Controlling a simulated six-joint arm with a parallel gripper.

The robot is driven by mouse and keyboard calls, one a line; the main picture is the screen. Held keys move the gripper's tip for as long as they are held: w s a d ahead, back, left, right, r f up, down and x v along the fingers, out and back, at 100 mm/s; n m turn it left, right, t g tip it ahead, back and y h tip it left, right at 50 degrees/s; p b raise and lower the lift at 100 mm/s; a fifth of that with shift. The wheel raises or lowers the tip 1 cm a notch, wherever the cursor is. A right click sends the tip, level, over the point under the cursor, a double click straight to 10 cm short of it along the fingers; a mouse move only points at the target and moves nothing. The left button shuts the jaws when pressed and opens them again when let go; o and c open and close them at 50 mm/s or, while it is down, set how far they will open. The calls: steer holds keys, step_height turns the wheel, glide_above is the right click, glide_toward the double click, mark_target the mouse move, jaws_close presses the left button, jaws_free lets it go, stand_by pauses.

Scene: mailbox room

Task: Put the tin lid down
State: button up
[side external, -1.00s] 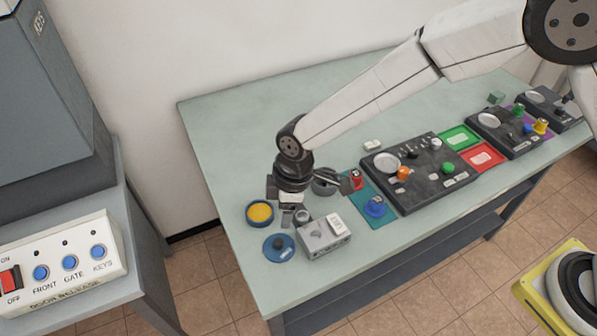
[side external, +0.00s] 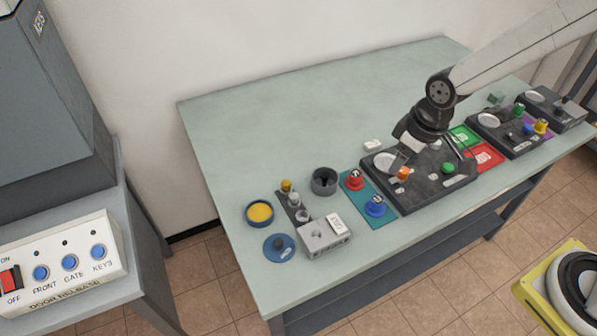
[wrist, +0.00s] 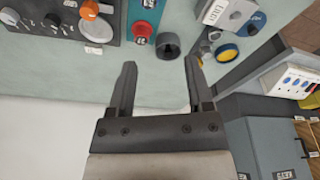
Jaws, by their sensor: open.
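The tin lid (side external: 271,254) is a blue disc with a dark knob and a small pale label. It lies flat on the table, knob up, near the front left edge. The open tin (side external: 260,213), blue-rimmed with yellow contents, stands just behind it, apart from it. In the wrist view the lid (wrist: 258,20) and tin (wrist: 228,53) show at the upper right. My gripper (side external: 432,156) is over the dark control panel, well to the right of the lid. In the wrist view its fingers (wrist: 160,63) are apart with nothing held between them.
A grey box (side external: 324,240) stands just right of the lid. A dark round cup (side external: 324,181) and a teal mat (side external: 364,207) with red and blue pieces lie between the lid and the panel (side external: 427,184). The table's back left is clear.

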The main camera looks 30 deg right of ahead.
steer(key=s+d+m, duration=0.4)
steer(key=s+d, duration=0.3)
steer(key=shift+s+d+r+t+h, duration=0.15)
steer(key=shift+d+r+t+h, duration=0.15)
steer(key=shift+d+r, duration=0.15)
